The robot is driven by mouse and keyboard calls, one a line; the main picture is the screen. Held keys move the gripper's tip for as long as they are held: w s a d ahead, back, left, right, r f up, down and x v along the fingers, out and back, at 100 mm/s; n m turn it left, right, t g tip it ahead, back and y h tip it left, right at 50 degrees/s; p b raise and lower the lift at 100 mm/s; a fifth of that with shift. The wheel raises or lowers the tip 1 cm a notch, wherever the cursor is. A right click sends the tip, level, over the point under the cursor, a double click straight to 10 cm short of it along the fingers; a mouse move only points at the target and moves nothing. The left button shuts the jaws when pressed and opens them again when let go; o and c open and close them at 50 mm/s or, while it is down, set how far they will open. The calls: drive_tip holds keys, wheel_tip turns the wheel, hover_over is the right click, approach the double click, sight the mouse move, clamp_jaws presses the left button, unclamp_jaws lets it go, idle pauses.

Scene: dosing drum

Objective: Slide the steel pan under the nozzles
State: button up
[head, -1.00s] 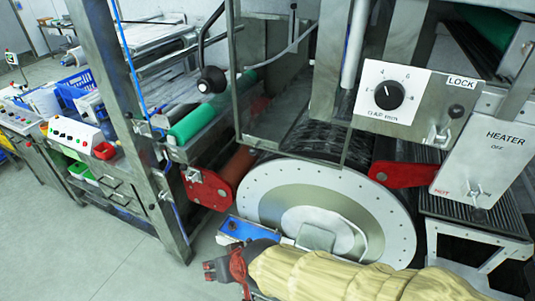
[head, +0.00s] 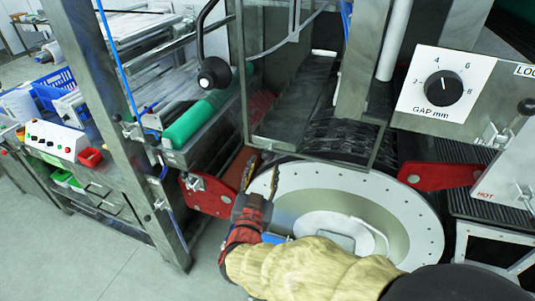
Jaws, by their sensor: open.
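My gripper (head: 264,165) is open, with its two fingers pointing up at the left rim of a big pale round disc (head: 405,215) with small holes around its edge. I see nothing between the fingers. I cannot tell whether they touch the disc or the red bracket behind them. I cannot make out the steel pan for certain. A small grey rounded plate (head: 325,230) shows low in front of the disc, partly hidden by my sleeved arm. No nozzles can be made out clearly.
Red brackets flank the disc at left (head: 208,194) and right (head: 435,176). A steel post (head: 125,130) stands at left, beside a green roller (head: 195,125). A gap dial (head: 443,88) hangs upper right. The floor (head: 95,255) at lower left is clear.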

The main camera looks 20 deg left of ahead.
sight(266, 158)
drive_tip(key=w, duration=0.6)
drive_tip(key=shift+w+a, duration=0.35)
drive_tip(key=shift+c, duration=0.8)
clamp_jaws()
